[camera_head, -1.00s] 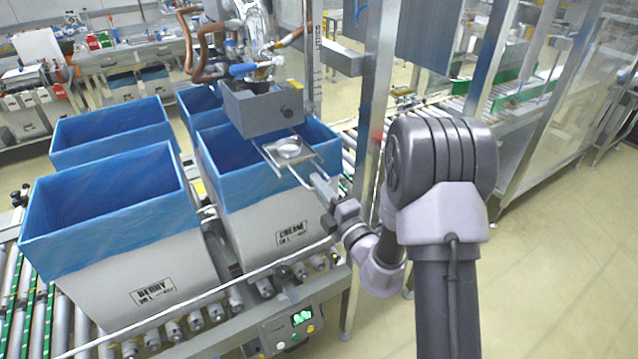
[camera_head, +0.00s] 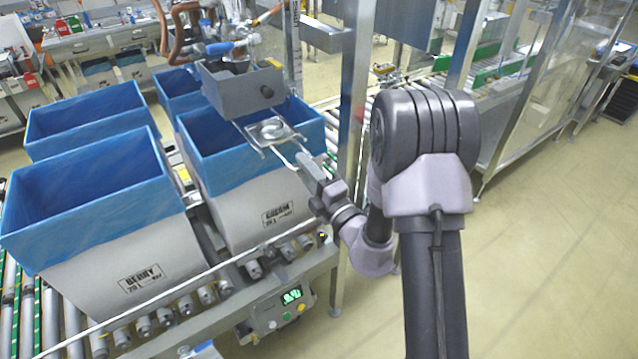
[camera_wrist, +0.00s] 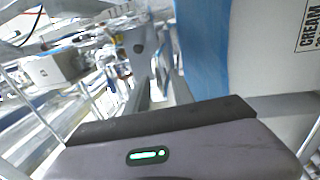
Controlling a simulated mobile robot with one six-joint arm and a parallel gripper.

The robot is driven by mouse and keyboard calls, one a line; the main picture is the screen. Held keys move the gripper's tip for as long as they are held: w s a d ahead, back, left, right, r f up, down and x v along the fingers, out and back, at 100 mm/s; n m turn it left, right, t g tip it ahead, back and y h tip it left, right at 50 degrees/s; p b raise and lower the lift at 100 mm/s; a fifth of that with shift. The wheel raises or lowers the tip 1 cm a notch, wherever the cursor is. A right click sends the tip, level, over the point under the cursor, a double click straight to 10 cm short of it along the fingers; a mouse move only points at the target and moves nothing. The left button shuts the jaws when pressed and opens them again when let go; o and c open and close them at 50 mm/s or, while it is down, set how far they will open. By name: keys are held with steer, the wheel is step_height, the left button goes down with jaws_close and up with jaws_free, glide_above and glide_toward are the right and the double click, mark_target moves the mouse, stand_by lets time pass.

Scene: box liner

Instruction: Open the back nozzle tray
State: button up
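A grey nozzle box (camera_head: 240,88) with a dark knob (camera_head: 267,91) hangs over the blue-lined cream box (camera_head: 245,150). A thin wire tray (camera_head: 292,137) with a round dish (camera_head: 270,130) reaches out below its front. My gripper (camera_head: 308,164) is at the tray's near right end; I cannot tell whether it touches the wire. The wrist view shows my gripper (camera_wrist: 160,92) from behind, pointing toward a grey housing with a dark knob (camera_wrist: 138,46). The space between its fingertips is too unclear to show whether it is open or shut.
The blue-lined berry box (camera_head: 120,240) stands at left, with two more lined boxes behind. A roller conveyor (camera_head: 175,313), its guide rail and a control panel (camera_head: 280,312) are in front. A metal post (camera_head: 353,100) stands close behind my gripper. Floor is clear at right.

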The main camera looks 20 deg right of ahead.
steer(key=p+v, duration=0.5)
steer(key=v, duration=1.1)
steer(key=shift+s, duration=0.2)
steer(key=shift+d, duration=0.1)
